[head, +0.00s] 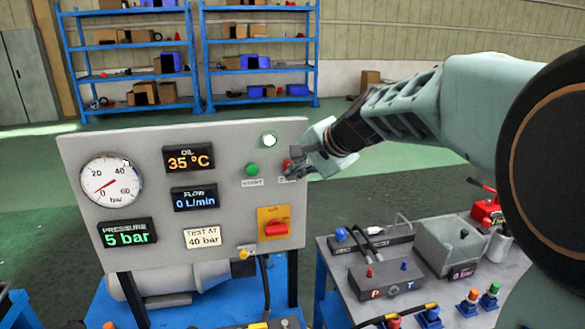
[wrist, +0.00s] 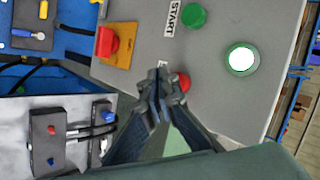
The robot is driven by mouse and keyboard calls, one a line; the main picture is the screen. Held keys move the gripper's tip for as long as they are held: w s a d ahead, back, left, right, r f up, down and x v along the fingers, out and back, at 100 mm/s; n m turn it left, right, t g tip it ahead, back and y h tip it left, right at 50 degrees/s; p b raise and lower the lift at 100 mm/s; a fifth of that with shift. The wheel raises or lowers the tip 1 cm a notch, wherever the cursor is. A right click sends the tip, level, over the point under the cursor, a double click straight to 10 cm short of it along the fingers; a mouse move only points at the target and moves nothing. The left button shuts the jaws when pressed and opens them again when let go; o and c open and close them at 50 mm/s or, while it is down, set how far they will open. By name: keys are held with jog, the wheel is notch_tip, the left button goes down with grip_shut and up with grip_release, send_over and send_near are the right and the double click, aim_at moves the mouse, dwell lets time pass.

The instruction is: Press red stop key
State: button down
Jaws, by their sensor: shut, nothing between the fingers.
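The red stop key (wrist: 184,82) is a round red button on the grey panel, right beside my fingertips in the wrist view. My gripper is shut and empty, pointing at the panel, and also shows in the wrist view (wrist: 163,82). I cannot tell whether its tips touch the panel or the key. The green START button (head: 252,169) is left of the stop key.
A bright white lamp (head: 269,140) is above. The gauge (head: 111,180) is at the left; the pressure display (head: 126,234) reads 5 bar. A grey bench (head: 450,312) with fittings stands at the right.

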jog(key=shift+w, duration=0.2)
jog(key=shift+w+a, duration=0.1)
jog(key=shift+w, duration=0.15)
jog(key=shift+w+a+p, duration=0.15)
jog(key=shift+w+p, duration=0.15)
jog(key=shift+w, duration=0.2)
dwell(0.7)
jog(key=shift+s, duration=0.15)
jog(key=shift+s+d+b, duration=0.25)
jog(key=shift+s+b, duration=0.35)
jog(key=shift+s, duration=0.15)
jog(key=s+b, duration=0.1)
jog(key=s, duration=0.1)
jog(key=s+d+b, duration=0.1)
jog(key=s, duration=0.1)
jog(key=shift+s+d, duration=0.2)
jog(key=shift+s, duration=0.2)
